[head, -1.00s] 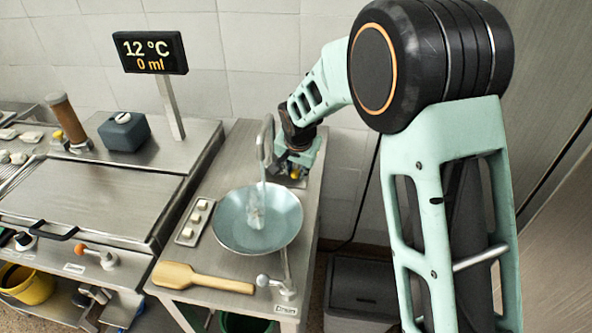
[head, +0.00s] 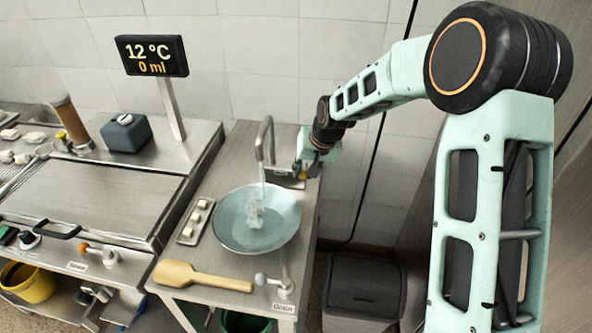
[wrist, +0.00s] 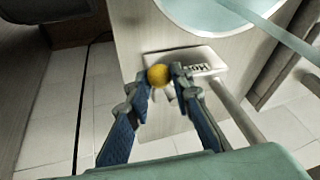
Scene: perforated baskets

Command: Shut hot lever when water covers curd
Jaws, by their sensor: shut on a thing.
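The blue-grey bowl (head: 283,229) stands on the steel counter with a pale lump of curd (head: 254,214) in its middle. A thin water stream (head: 263,186) falls from the faucet (head: 266,130) onto it. I cannot tell whether water covers the curd. My gripper (head: 308,168) is right of the faucet. In the wrist view my gripper (wrist: 167,76) is shut on the yellow knob (wrist: 157,75) of the hot lever, beside the plate marked Hot (wrist: 195,62). The bowl's rim (wrist: 215,28) shows at the top there.
The display (head: 151,55) reads 12 °C and 0 ml. A small tray (head: 189,235) with pale cubes is left of the bowl. A wooden paddle (head: 200,277) lies in front, near the drain lever (head: 268,280). A dark bin (head: 362,286) stands right of the counter.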

